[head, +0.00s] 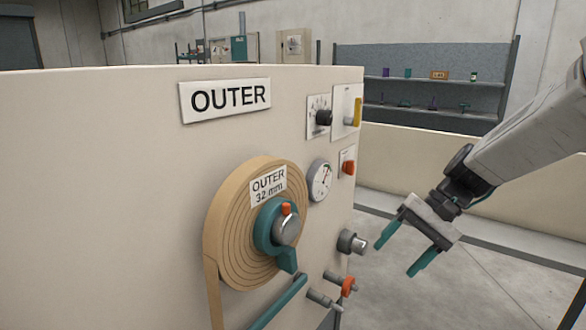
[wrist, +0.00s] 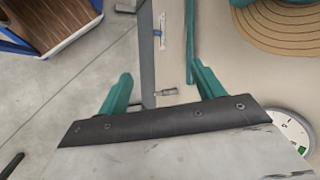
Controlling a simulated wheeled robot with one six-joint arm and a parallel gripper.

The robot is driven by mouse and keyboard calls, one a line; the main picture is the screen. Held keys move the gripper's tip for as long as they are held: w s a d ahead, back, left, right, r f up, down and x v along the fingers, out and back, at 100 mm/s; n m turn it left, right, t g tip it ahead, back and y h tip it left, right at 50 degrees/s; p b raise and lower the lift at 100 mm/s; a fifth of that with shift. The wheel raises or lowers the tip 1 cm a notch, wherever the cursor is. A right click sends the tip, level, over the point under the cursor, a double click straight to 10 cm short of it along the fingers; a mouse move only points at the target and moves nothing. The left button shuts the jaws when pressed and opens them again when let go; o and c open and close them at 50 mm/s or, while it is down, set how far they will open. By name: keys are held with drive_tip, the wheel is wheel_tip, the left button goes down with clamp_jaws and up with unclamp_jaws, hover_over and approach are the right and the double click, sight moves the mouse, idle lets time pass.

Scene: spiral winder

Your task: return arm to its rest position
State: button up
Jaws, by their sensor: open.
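My gripper (head: 406,252) is open and empty, with two teal fingers, at the right of the machine panel in the head view. Its fingers point down and to the left, and they look apart from the panel. In the wrist view my gripper (wrist: 162,88) shows both fingers spread, with nothing between them but a small metal fitting and the panel edge beyond. My grey arm reaches in from the right edge of the head view. The beige panel (head: 120,190) carries an OUTER sign (head: 225,99) and a tan roll (head: 235,215) labelled OUTER 32 mm.
A teal lever (head: 285,250) sits on the roll's hub. A gauge (head: 319,180), black knob (head: 323,117), red knob (head: 348,168), metal knob (head: 352,243) and orange-handled valve (head: 347,286) stand out from the panel. A low beige wall (head: 430,165) lies behind. Grey floor is clear below my gripper.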

drive_tip(key=s+d+r+n+t+h, duration=0.1)
drive_tip(key=s+d+r+h, duration=0.1)
drive_tip(key=s, duration=0.9)
drive_tip(key=s+d+r+n+t+h, duration=0.1)
drive_tip(key=s+h, duration=0.4)
drive_tip(key=s, duration=0.7)
drive_tip(key=shift+d+r+n+t, duration=0.4)
drive_tip(key=shift+d+r+n, duration=0.35)
drive_tip(key=shift+d, duration=0.3)
